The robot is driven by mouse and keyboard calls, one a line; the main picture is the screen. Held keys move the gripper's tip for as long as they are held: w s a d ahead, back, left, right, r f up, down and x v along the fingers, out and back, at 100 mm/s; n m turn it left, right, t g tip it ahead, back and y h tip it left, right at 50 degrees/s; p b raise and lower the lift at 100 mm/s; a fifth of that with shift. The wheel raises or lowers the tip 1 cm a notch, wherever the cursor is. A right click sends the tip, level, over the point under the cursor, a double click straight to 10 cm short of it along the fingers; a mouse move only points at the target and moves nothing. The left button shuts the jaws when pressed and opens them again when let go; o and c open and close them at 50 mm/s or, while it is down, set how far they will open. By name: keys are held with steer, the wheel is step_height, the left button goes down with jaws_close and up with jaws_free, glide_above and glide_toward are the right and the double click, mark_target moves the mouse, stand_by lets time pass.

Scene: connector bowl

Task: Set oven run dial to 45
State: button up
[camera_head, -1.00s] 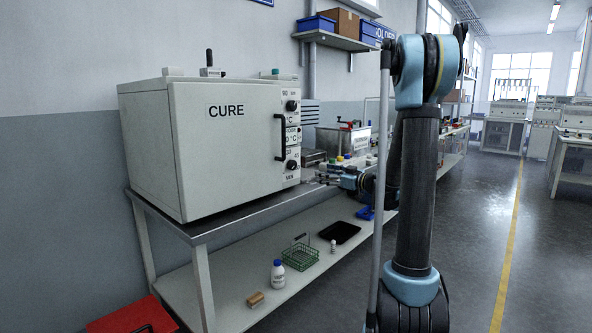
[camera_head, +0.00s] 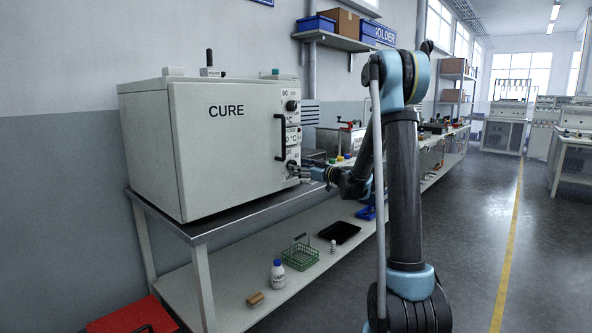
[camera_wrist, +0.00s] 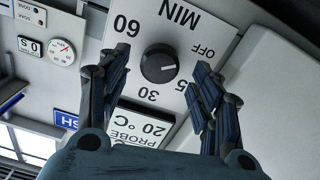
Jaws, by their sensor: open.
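The oven's run dial (camera_wrist: 159,64) is a round black knob on a white panel marked MIN, OFF, 30 and 60. Its white mark points right in the wrist view, between OFF and a partly covered number ending in 5. The 45 mark is not visible there; my left finger covers part of the scale. My gripper (camera_wrist: 161,66) is open, with one finger on each side of the dial and visible gaps to it. In the head view my gripper (camera_head: 304,173) is at the lower right of the white CURE oven (camera_head: 222,150), in front of the lower dial.
A PROBE 20 °C display (camera_wrist: 142,126) sits beside the dial in the wrist view. The oven's dark door handle (camera_head: 278,137) and an upper knob (camera_head: 292,105) are close by. The oven stands on a grey bench (camera_head: 215,225); bottles and a green basket (camera_head: 300,256) are on the shelf below.

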steer(key=shift+x, duration=1.55)
steer(key=c, duration=1.1)
steer(key=shift+o, duration=0.2)
steer(key=shift+d, duration=0.15)
